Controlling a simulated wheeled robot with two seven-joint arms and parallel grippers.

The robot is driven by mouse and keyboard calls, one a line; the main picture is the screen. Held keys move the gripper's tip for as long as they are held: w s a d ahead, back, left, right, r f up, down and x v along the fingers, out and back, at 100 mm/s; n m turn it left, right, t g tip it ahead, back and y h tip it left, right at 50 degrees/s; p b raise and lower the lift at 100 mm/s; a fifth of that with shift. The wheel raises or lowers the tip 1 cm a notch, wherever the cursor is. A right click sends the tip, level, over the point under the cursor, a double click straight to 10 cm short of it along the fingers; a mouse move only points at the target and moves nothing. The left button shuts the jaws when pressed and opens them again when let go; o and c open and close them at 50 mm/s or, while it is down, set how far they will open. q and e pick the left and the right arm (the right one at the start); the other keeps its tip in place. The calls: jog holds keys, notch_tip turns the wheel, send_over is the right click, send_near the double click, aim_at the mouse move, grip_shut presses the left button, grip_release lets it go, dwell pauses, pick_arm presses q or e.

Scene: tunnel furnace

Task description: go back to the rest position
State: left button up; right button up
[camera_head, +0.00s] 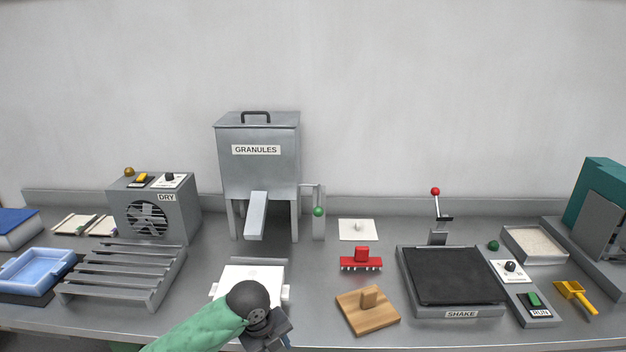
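My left arm, with a green sleeve and a dark round joint, comes in from the bottom left. My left gripper (274,339) is at the bottom edge, in front of a white tray (262,273) with side handles. Its fingers are cut off or hidden, so I cannot tell whether it holds anything. The arm covers the tray's front part. My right gripper is not in view.
The granules hopper (257,175) stands behind the tray. To the left are a slatted rack (122,277), the dryer (160,205) and a blue tray (38,270). To the right are a wooden block (367,312), a red stamp (361,263) and the shaker (452,277).

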pick_arm(q)
jog(key=s+f+n+t+h, duration=0.15)
jog(key=s+f+n, duration=0.35)
jog(key=s+n, duration=0.6)
jog(key=s+a+f+n+y, duration=0.2)
jog(key=s+a+n, duration=0.4)
jog(key=s+n, duration=0.15)
jog(key=s+a+f+n+y, duration=0.2)
jog(key=s+a+f+n, duration=0.1)
jog(key=s+a+n, duration=0.5)
jog(key=s+d+f+b+x, duration=0.1)
jog(key=s+d+x, duration=0.1)
jog(key=x, duration=1.2)
jog(key=s+d+b+x, duration=0.1)
jog(key=s+x, duration=0.1)
jog(key=x, duration=1.2)
jog(key=s+f, duration=0.4)
jog(key=f, duration=0.7)
jog(key=s+f+g+b, duration=0.1)
jog(key=s+f, duration=0.3)
jog(key=f, duration=0.8)
jog(key=shift+s+d, duration=0.25)
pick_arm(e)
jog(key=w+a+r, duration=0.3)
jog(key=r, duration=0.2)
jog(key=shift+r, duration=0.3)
pick_arm(q)
jog(key=shift+h, duration=0.25)
